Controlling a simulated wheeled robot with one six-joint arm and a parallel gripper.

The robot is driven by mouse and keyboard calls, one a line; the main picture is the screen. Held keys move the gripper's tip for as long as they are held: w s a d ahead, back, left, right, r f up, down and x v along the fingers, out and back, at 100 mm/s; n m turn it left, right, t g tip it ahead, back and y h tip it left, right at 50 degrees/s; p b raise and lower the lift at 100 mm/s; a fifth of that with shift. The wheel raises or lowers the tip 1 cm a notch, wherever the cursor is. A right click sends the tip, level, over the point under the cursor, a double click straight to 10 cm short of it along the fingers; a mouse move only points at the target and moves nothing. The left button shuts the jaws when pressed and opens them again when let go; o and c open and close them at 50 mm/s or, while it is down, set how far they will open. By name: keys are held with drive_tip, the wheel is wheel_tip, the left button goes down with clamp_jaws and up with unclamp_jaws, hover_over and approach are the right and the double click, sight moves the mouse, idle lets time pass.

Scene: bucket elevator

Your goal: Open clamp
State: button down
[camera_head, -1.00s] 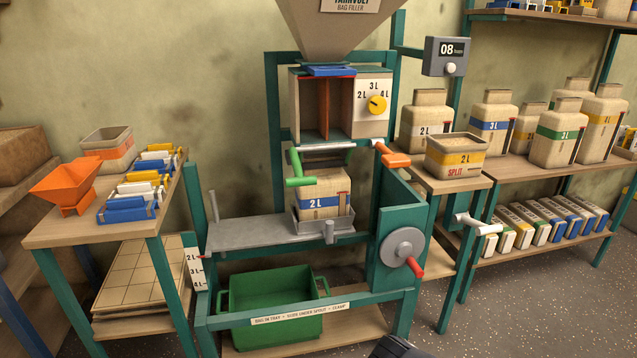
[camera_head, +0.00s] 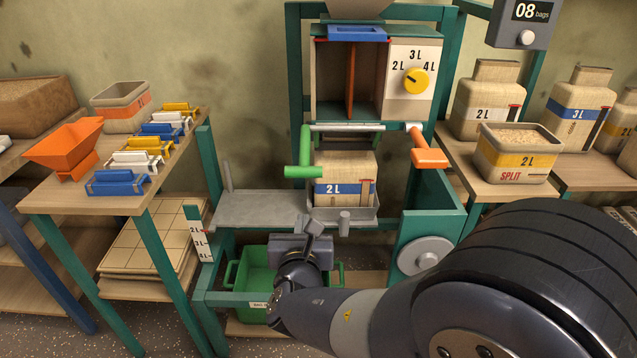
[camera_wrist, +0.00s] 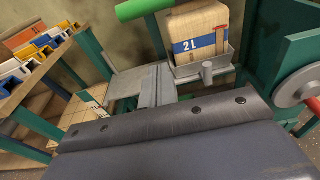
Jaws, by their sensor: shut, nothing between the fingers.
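A green lever (camera_head: 304,165) hangs at the left of the spout, its grip level and pointing left. A grey clamp bar (camera_head: 346,127) runs under the spout, with an orange handle (camera_head: 429,150) at its right. A 2 L bag (camera_head: 345,165) with a blue band stands upright in the grey tray (camera_head: 362,213), its top close under the bar. My gripper (camera_head: 314,227) is shut and empty, in front of and below the tray. In the wrist view, the fingers (camera_wrist: 155,86) are together, with the green lever (camera_wrist: 143,8) at the top edge, partly cut off.
A green bin (camera_head: 256,270) sits below, partly hidden by my arm. A grey wheel (camera_head: 425,256) is on the right panel. A left bench (camera_head: 70,199) holds an orange funnel (camera_head: 70,147) and colored clips.

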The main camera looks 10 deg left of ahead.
drive_tip(key=b+x, duration=0.1)
drive_tip(key=x, duration=0.9)
drive_tip(key=r, duration=0.2)
drive_tip(key=s+r, duration=0.1)
drive_tip(key=r, duration=0.1)
drive_tip(key=shift+p, duration=0.35)
